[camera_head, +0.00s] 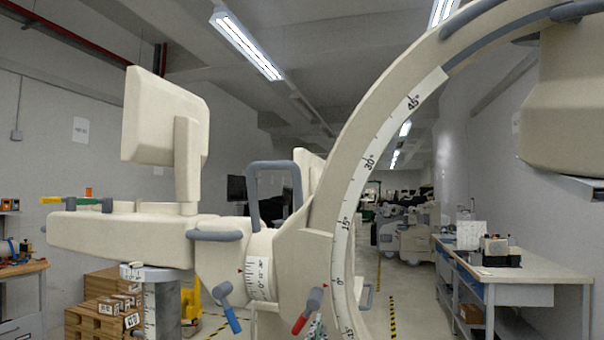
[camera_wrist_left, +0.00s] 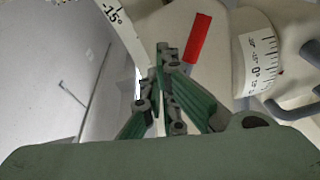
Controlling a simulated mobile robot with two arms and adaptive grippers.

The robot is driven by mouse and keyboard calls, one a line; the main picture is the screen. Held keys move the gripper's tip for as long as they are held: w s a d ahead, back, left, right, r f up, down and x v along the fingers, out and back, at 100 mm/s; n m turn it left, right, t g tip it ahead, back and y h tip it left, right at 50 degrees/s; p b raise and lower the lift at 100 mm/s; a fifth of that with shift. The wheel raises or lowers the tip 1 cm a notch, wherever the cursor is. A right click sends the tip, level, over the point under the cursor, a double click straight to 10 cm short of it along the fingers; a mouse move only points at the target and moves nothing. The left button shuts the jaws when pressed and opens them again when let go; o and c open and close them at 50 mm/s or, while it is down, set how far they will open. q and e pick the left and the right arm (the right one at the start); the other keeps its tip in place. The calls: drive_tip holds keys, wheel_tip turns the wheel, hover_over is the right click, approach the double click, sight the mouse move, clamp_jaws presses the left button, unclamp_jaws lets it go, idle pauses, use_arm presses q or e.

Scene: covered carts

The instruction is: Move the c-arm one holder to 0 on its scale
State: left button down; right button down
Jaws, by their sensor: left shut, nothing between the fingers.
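The large cream C-arm arc (camera_head: 362,165) carries a degree scale with marks from 45 down to 15, 0 and -15. The cream holder (camera_head: 300,262) grips the arc's lower part, and its small red pointer (camera_head: 326,286) is close to the 0 mark. A lever with a red handle (camera_head: 301,324) hangs from the holder. The red handle also shows in the left wrist view (camera_wrist_left: 198,38). My left gripper (camera_head: 318,327) is low beside the red handle, mostly hidden; its green fingers (camera_wrist_left: 166,66) are shut and empty near the handle. My right gripper is not in view.
A drum scale (camera_head: 261,279) with its own red pointer and a blue-handled lever (camera_head: 228,308) sit left of the holder. A long workbench (camera_head: 515,272) stands at right. Wooden boxes (camera_head: 95,317) lie at lower left. An aisle runs back between.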

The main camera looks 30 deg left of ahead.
sight(295, 163)
use_arm(q)
drive_tip(key=s+a+r+n+t+y, duration=0.1)
drive_tip(key=s+r+n+t+y, duration=0.3)
drive_tip(key=r, duration=1.1)
drive_tip(key=s+a+r+t+y, duration=0.15)
drive_tip(key=s+r, duration=0.35)
drive_tip(key=r, duration=0.9)
drive_tip(key=shift+y, duration=0.35)
drive_tip(key=shift+w+f+p+x, duration=0.3)
drive_tip(key=shift+p+x, duration=0.4)
drive_tip(key=shift+x, duration=1.4)
drive_tip(key=shift+w+f+p+x, duration=0.35)
drive_tip(key=shift+p+x, duration=0.35)
drive_tip(key=shift+x, duration=1.4)
drive_tip(key=shift+w+f+p+x, duration=0.15)
drive_tip(key=shift+w+p+x, duration=0.4)
drive_tip(key=shift+x, duration=1.55)
drive_tip(key=shift+s, duration=0.2)
